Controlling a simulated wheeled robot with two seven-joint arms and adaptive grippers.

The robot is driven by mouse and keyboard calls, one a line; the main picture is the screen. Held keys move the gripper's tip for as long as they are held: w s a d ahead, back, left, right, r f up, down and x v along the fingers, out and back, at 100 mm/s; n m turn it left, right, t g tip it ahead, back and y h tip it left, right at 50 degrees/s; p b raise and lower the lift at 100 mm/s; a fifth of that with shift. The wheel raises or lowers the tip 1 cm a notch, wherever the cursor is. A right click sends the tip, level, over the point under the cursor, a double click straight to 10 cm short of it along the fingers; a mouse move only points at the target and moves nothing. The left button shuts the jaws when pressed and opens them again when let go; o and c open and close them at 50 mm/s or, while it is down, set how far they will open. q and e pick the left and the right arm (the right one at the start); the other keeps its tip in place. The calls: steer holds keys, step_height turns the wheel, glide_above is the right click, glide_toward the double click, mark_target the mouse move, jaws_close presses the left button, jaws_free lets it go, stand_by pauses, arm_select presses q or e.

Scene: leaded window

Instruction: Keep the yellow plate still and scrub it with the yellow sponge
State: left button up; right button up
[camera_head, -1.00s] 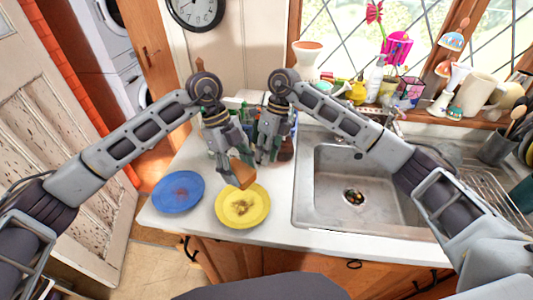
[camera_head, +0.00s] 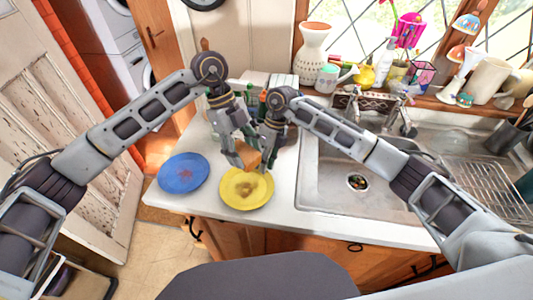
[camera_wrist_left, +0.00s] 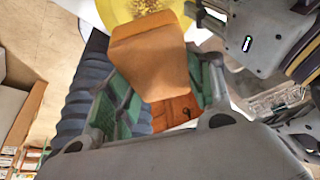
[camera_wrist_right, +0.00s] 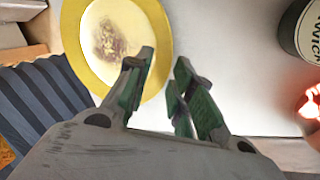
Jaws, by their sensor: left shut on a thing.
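The yellow plate (camera_head: 247,204) lies on the white counter with a brown stain in its middle; it also shows in the right wrist view (camera_wrist_right: 72,38) and partly in the left (camera_wrist_left: 118,12). My left gripper (camera_head: 241,158) is shut on the orange-yellow sponge (camera_head: 247,154), just behind the plate's far rim. The sponge fills the jaws in the left wrist view (camera_wrist_left: 150,65). My right gripper (camera_head: 268,158) is open and empty beside the sponge, by the plate's far right rim. In the right wrist view one finger overlaps the rim; I cannot tell whether it touches.
A blue plate (camera_head: 183,173) with a reddish stain lies left of the yellow one. The sink (camera_head: 345,190) is to the right. Bottles stand behind my grippers, partly hidden. Vases and cups line the windowsill. The counter's front edge is close to the yellow plate.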

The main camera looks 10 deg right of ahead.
steer(key=shift+x, duration=1.1)
jaws_close()
stand_by(0.3)
arm_select(q)
step_height(320, 180, down, 7)
stand_by(0.5)
steer(key=shift+r, duration=0.1)
